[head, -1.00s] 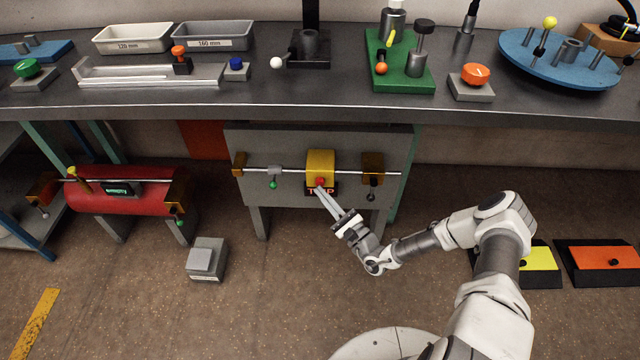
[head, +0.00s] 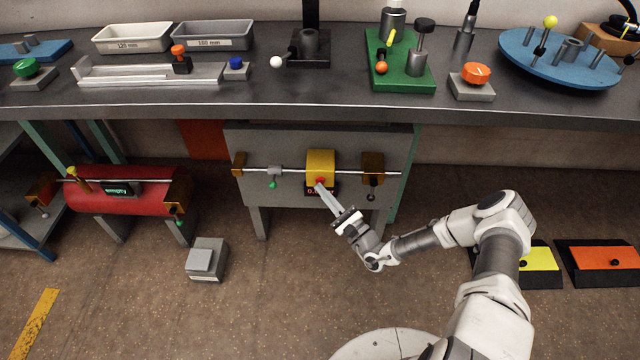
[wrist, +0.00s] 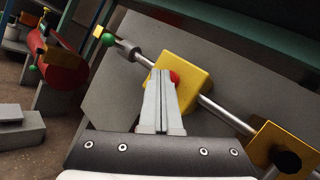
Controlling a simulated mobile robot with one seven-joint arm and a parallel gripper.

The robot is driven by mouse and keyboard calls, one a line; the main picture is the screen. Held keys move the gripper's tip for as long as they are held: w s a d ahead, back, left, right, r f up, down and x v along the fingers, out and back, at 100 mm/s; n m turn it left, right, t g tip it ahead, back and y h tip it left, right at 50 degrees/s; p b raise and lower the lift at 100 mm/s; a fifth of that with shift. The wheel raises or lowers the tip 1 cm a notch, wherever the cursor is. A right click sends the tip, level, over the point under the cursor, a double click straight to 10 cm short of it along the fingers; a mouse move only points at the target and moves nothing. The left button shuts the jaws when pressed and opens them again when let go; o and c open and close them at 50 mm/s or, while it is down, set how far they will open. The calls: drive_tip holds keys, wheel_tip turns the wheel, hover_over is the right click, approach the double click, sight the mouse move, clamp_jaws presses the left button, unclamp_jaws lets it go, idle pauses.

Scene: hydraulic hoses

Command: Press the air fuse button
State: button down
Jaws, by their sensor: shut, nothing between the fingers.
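The air fuse is a yellow block (head: 320,160) on a metal pipe across the grey panel under the bench. Its red button (head: 320,181) is on the lower front, above a small dark display (head: 312,191) with red characters partly hidden by the fingers. My gripper (head: 322,187) is shut and empty, its fingertips at the red button. In the wrist view the closed fingertips (wrist: 160,72) overlap the yellow block (wrist: 188,88), with part of the red button (wrist: 174,77) showing just right of them. I cannot tell how far the button is pushed in.
The pipe also carries a green-knobbed valve (head: 273,177) and a brass fitting (head: 372,168). A red tank (head: 120,200) with a display reading "empty" stands at left. The bench edge (head: 300,112) is above my gripper. A grey pedestal (head: 206,259) stands on open floor.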

drive_tip(key=shift+s, duration=0.15)
drive_tip(key=shift+s+p, duration=0.55)
drive_tip(key=shift+s, duration=0.2)
drive_tip(key=shift+s, duration=0.1)
drive_tip(key=s+p, duration=0.2)
drive_tip(key=s, duration=0.3)
drive_tip(key=shift+a, duration=0.1)
drive_tip(key=shift+w, duration=0.1)
idle(0.7)
